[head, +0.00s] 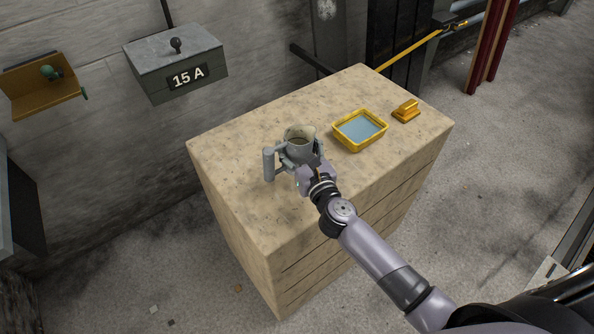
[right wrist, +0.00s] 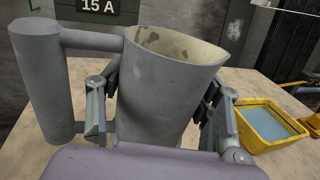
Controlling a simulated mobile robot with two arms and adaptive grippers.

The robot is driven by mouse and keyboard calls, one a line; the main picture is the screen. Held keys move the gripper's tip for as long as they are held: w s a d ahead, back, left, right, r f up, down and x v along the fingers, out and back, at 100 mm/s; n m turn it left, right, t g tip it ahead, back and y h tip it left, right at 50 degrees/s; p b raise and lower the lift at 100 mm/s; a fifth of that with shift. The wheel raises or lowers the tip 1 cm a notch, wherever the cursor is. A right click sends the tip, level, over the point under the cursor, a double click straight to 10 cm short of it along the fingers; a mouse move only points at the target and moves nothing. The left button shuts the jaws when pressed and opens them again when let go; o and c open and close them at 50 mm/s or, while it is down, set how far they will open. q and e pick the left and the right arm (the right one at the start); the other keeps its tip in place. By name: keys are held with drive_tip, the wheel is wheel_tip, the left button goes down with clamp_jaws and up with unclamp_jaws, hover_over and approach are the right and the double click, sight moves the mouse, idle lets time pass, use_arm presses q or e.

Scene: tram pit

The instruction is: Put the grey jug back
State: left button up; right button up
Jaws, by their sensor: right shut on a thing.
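The grey jug (head: 300,144) is upright at the left part of the stone-topped cabinet (head: 239,136), its thick handle pointing left. My right gripper (head: 305,165) is shut on the jug, with its fingers around the body. In the right wrist view the jug (right wrist: 158,95) stands between the two fingers, with its open rim and stained pale inside showing. I cannot tell whether the jug's base touches the top. My left gripper is not in view.
A yellow tray with blue liquid (head: 384,131) sits right of the jug, and a yellow brush-like block (head: 406,111) lies beyond it. A grey box marked 15 A (head: 176,62) and an open brown wall box (head: 40,92) hang on the back wall. The cabinet's left front top is clear.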

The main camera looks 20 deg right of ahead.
sight(297, 165)
wheel_tip(297, 165, down, 7)
drive_tip(key=b, duration=0.4)
drive_tip(key=shift+f, duration=0.15)
drive_tip(key=o, duration=1.3)
drive_tip(key=shift+f+b, duration=0.25)
drive_tip(key=shift+b, duration=0.1)
drive_tip(key=s+b, duration=0.1)
drive_tip(key=s, duration=0.4)
drive_tip(key=s+d+b, duration=0.1)
drive_tip(key=s+b, duration=0.1)
drive_tip(key=s, duration=0.4)
drive_tip(key=s+b, duration=0.1)
drive_tip(key=s, duration=0.5)
drive_tip(key=shift+s+d+f+b, duration=0.2)
drive_tip(key=shift+d+f+b, duration=0.1)
drive_tip(key=shift+d+b, duration=0.1)
